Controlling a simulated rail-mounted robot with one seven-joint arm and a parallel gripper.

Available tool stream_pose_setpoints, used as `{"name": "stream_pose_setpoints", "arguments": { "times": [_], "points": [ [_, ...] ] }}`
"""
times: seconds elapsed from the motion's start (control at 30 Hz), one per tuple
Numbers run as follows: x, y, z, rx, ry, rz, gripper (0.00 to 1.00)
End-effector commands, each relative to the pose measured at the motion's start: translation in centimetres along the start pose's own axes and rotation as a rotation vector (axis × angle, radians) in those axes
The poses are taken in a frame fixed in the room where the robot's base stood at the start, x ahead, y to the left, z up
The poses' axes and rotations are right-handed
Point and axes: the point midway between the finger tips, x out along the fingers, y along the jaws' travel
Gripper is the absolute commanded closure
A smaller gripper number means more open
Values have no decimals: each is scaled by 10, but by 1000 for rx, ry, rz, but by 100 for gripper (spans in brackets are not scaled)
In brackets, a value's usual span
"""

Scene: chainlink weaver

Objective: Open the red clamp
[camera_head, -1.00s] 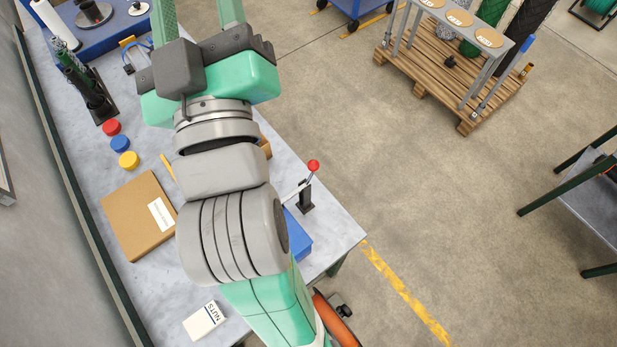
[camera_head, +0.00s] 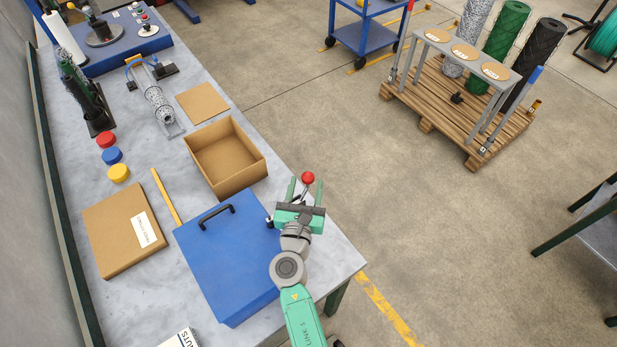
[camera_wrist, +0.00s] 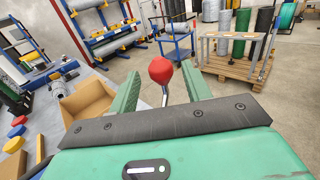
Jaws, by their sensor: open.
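The red clamp shows as a red ball knob (camera_head: 308,178) on a thin metal lever near the bench's right edge. Its dark base is hidden behind my gripper. My gripper (camera_head: 306,184) is open, with its two green fingers on either side of the lever. In the wrist view the red knob (camera_wrist: 160,69) sits in the gap between the fingertips, with clear space on both sides. The lever runs down from the knob between the fingers.
A blue box with a black handle (camera_head: 225,250) lies left of my arm. An open cardboard box (camera_head: 247,178) stands beyond it. A flat carton (camera_head: 122,230) and red, blue and yellow discs are farther left.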

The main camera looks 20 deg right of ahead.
Motion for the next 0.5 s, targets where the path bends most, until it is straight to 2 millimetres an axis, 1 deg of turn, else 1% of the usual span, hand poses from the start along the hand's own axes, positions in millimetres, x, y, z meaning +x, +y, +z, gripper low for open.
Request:
{"name": "stream_pose_setpoints", "arguments": {
  "times": [0.03,0.1,0.2,0.3,0.5],
  "points": [
    [10,0,0,0,-1,-1,52],
    [20,0,-1,0,-1,0,52],
    [31,0,-1,2,0,-1,52],
    [35,0,0,3,0,-1,52],
    [36,0,0,4,0,-1,52]
  ]
}}
